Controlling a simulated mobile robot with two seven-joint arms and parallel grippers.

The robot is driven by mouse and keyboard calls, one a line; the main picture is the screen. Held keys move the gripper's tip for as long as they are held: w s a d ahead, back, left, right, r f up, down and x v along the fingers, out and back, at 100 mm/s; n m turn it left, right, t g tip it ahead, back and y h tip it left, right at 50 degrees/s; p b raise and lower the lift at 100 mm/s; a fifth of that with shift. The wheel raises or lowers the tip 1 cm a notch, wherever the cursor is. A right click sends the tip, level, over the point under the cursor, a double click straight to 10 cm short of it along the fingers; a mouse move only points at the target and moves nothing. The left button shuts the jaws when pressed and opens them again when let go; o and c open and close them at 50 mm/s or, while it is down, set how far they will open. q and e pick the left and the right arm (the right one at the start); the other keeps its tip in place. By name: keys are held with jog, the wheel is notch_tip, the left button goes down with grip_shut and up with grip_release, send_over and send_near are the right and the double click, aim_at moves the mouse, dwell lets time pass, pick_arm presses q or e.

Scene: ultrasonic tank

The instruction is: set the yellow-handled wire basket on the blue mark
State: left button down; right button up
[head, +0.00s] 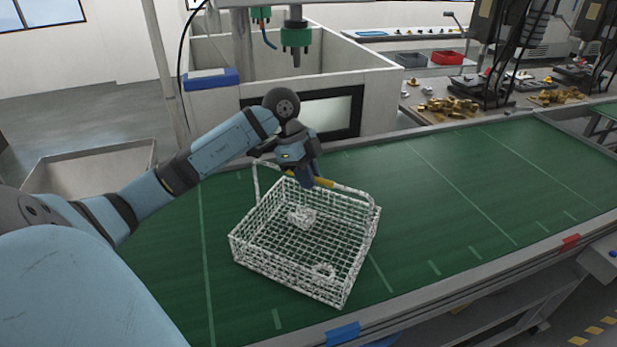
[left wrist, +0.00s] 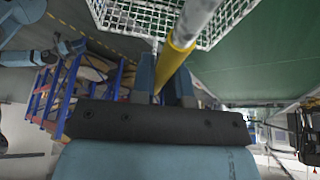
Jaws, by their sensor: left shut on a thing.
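The wire basket (head: 285,276) is a pale rectangular mesh with small pale parts inside. It is over the green belt, left of centre in the head view; I cannot tell whether it touches the belt. Its raised handle has a yellow grip (head: 324,183), also seen in the left wrist view (left wrist: 174,62). My left gripper (head: 309,181) is shut on that yellow grip from above. My right gripper is not in view.
A white tank (head: 367,85) with a dark-framed panel stands behind the belt. A red mark (head: 570,240) is on the near rail at right. The green belt (head: 480,190) is clear right of the basket. Brass parts (head: 447,106) lie on a bench at the back.

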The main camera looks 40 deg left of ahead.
pick_arm(q)
jog(key=shift+f, duration=0.45)
jog(key=c, duration=1.1)
grip_release()
jog(key=b+v, duration=0.2)
jog(key=v, duration=0.9)
jog(key=shift+a+r, duration=0.2)
jog(key=shift+r, duration=0.35)
